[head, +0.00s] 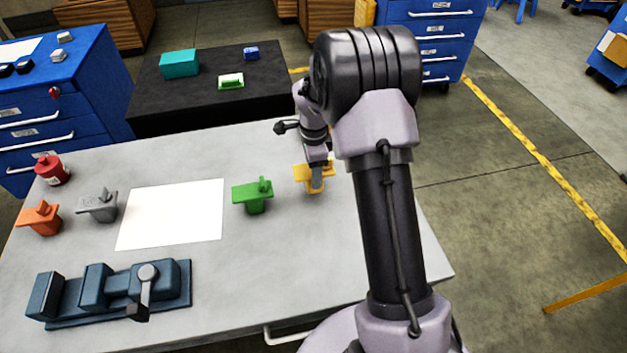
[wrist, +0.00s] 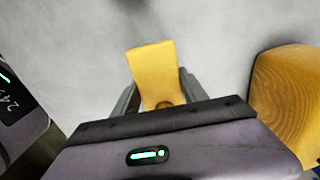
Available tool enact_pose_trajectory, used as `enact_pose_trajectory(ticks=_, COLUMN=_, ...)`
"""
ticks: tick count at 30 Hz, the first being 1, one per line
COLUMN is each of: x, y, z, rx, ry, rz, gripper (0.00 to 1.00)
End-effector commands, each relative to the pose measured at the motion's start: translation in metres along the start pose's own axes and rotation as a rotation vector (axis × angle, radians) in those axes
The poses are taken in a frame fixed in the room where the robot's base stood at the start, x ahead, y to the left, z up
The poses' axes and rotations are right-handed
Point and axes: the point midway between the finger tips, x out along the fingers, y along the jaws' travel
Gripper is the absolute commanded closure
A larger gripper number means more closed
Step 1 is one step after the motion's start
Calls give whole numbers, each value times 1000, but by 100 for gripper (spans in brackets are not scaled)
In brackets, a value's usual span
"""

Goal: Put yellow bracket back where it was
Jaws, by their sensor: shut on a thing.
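The yellow bracket (head: 301,173) is at the right part of the grey table in the head view, near its far right edge. My gripper (head: 317,181) comes down from above and is shut on it, covering part of it. In the wrist view a flat yellow tab of the bracket (wrist: 151,65) sticks out between the fingers of my gripper (wrist: 158,98). Whether the bracket rests on the table or hangs just above it is hard to tell.
A green bracket (head: 253,196) stands left of my gripper. A yellow wood-grained piece (wrist: 287,100) shows at right in the wrist view.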

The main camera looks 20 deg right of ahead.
Motion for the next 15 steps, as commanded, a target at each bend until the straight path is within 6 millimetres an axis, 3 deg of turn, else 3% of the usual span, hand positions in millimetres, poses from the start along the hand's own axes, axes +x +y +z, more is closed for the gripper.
enact_pose_trajectory(ticks=1, x=20, y=2, z=1, rx=-1, ry=0, rz=5, gripper=100)
enact_pose_trajectory(ticks=3, x=30, y=2, z=1, rx=0, ry=-1, rz=4, gripper=100)
enact_pose_trajectory(ticks=13, x=31, y=2, z=2, rx=0, ry=0, rz=3, gripper=100)
enact_pose_trajectory(ticks=14, x=31, y=2, z=2, rx=0, ry=0, rz=4, gripper=45)
enact_pose_trajectory(ticks=15, x=30, y=2, z=2, rx=0, ry=0, rz=4, gripper=37)
